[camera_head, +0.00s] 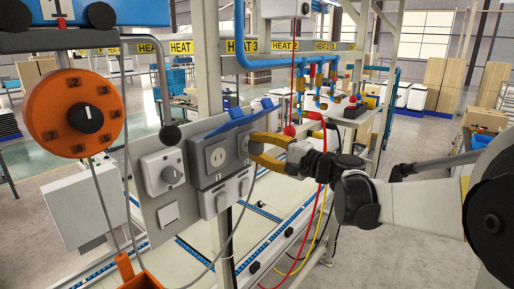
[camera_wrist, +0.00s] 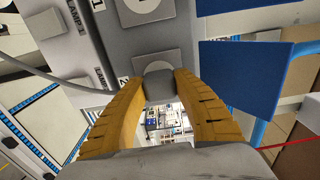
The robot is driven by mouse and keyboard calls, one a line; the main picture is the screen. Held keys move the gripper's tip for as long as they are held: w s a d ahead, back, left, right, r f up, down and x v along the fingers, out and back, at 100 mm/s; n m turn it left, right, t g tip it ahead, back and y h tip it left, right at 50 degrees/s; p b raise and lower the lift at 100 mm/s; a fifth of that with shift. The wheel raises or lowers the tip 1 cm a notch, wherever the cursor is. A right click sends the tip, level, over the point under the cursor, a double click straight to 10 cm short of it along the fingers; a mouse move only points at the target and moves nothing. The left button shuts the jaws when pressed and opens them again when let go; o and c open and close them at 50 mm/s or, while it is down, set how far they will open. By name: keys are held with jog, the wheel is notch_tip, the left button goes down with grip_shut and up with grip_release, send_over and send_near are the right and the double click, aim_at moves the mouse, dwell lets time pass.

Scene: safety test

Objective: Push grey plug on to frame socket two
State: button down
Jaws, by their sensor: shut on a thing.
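My gripper (camera_head: 254,147) has yellow fingers and reaches in from the right to the grey socket panel. In the wrist view my gripper (camera_wrist: 161,80) is shut on the grey plug (camera_wrist: 161,87), which sits between its fingertips. The plug is at the square plate of frame socket two (camera_wrist: 160,61), beside the label "2". How far the plug is in cannot be told. In the head view the fingers mostly hide the plug. Frame socket one (camera_head: 217,156) is empty, left of socket two. Blue lids (camera_head: 236,119) stand raised above the sockets.
A grey cable (camera_head: 241,219) hangs below the gripper. An orange dial (camera_head: 75,112) and a grey switch box (camera_head: 164,172) are to the left. Red and yellow hoses (camera_head: 322,204) hang close behind my arm. Open floor (camera_head: 407,250) lies at right.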

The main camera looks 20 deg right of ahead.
jog(key=shift+w+a, duration=0.35)
jog(key=shift+w, duration=0.1)
dwell(0.6)
jog(key=c, duration=1)
grip_release()
jog(key=v, duration=1.2)
